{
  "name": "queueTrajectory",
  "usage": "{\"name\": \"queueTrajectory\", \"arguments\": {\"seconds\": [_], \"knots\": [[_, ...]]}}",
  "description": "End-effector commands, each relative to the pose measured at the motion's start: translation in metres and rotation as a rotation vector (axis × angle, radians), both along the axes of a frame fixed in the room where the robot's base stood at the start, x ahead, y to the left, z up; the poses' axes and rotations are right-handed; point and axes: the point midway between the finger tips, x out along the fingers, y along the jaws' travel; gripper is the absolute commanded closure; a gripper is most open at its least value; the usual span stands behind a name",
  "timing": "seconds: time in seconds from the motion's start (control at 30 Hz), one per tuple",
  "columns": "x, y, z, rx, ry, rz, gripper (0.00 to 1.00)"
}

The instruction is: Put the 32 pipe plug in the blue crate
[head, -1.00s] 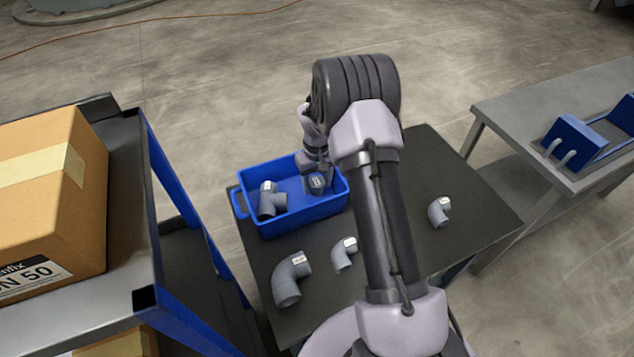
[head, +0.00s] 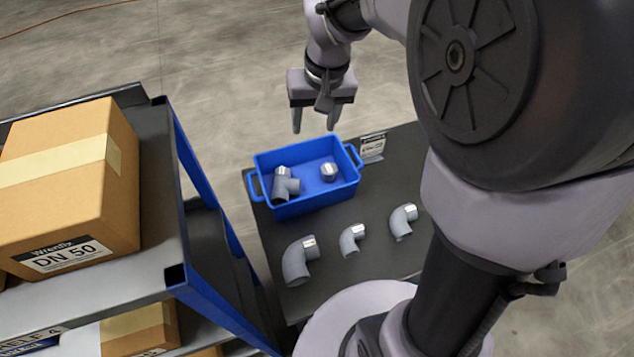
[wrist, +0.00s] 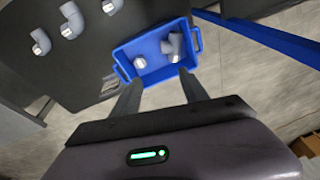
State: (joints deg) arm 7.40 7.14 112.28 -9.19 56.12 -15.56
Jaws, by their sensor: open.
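The blue crate (head: 310,200) stands on the dark table and also shows in the wrist view (wrist: 188,33). Inside it, a small grey plug with a pale label (head: 328,172) sits apart at the right; it shows in the wrist view too (wrist: 140,62). A grey tee fitting (head: 285,186) lies in the crate at the left. My gripper (head: 315,128) is open and empty, raised above the crate's far side. Its two fingers (wrist: 160,92) point toward the crate in the wrist view, with nothing between them. The plug's size marking is too small to read.
Several grey elbows, a large one (head: 299,262), a small one (head: 351,240) and another (head: 402,222), lie on the table (head: 385,259) in front of the crate. A small sign (head: 373,147) stands beside it. A shelf with a cardboard box (head: 70,190) is at the left.

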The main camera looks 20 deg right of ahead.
Motion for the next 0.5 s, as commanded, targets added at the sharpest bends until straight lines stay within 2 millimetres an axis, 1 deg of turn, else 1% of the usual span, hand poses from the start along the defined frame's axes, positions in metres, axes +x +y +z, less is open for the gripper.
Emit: {"name": "queueTrajectory", "arguments": {"seconds": [0.03, 0.07, 0.1, 0.17, 0.2, 0.23, 0.3, 0.33, 0.4, 0.5], "knots": [[-0.029, 0.015, 0.026, 0.019, -0.051, -0.024, 0.48], [-0.049, 0.024, 0.037, 0.035, -0.078, -0.043, 0.48], [-0.074, 0.034, 0.049, 0.057, -0.112, -0.068, 0.48], [-0.111, 0.048, 0.059, 0.092, -0.159, -0.1, 0.48], [-0.132, 0.056, 0.061, 0.115, -0.184, -0.118, 0.48], [-0.146, 0.06, 0.062, 0.13, -0.202, -0.132, 0.48], [-0.171, 0.068, 0.06, 0.163, -0.233, -0.155, 0.48], [-0.18, 0.071, 0.058, 0.174, -0.244, -0.162, 0.48], [-0.192, 0.074, 0.055, 0.19, -0.259, -0.174, 0.48], [-0.199, 0.076, 0.052, 0.201, -0.265, -0.182, 0.48]]}}
